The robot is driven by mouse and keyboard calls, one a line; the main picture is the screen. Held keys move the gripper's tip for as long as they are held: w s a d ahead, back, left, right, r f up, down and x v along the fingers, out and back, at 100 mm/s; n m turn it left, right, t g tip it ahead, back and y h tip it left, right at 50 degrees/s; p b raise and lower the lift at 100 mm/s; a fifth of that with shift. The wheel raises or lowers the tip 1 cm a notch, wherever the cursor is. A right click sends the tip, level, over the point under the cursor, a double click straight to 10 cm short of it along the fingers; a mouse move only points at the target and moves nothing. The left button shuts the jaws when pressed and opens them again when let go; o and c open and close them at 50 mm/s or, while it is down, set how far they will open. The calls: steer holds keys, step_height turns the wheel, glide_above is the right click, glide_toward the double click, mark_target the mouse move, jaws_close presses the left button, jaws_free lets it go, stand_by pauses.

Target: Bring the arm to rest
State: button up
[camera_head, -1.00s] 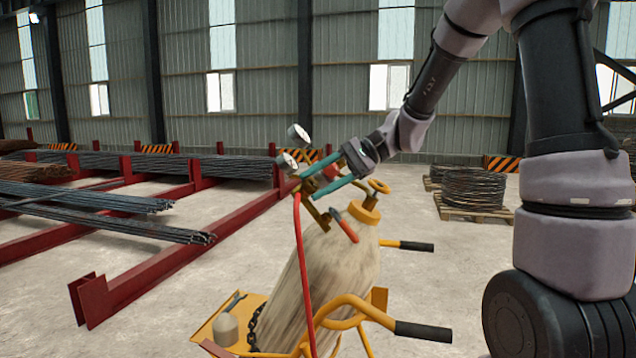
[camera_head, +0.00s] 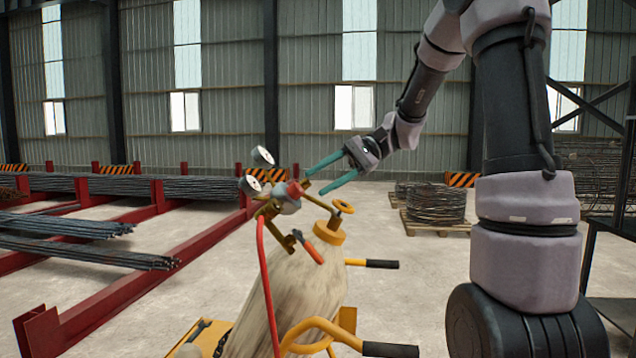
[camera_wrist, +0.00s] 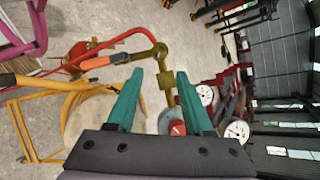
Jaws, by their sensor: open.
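My gripper (camera_head: 322,178) is open, its two teal fingers spread and empty, just right of the regulator (camera_head: 284,196) with two round gauges. In the wrist view my gripper (camera_wrist: 158,100) has its fingers apart, with the regulator's red knob (camera_wrist: 177,128) and brass stem showing beyond and between them. Whether the fingers touch the regulator I cannot tell. The regulator sits at the top of a worn, pale gas cylinder (camera_head: 285,300), which leans on a yellow cart (camera_head: 325,328). My arm reaches in from the right.
A red hose (camera_head: 266,270) hangs from the regulator. Cart handles with black grips (camera_head: 388,349) stick out to the right. Red racks with rebar bundles (camera_head: 90,250) stand at left. Coiled wire (camera_head: 436,203) sits on a pallet behind. Open floor lies right of the cart.

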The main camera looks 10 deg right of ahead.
steer(key=s+d+t+h, duration=0.9)
steer(key=s+d+h, duration=0.1)
steer(key=s, duration=0.4)
steer(key=shift+s+d+r+n, duration=0.25)
steer(key=shift+d+r+n, duration=0.1)
steer(key=shift+n, duration=0.05)
stand_by(0.8)
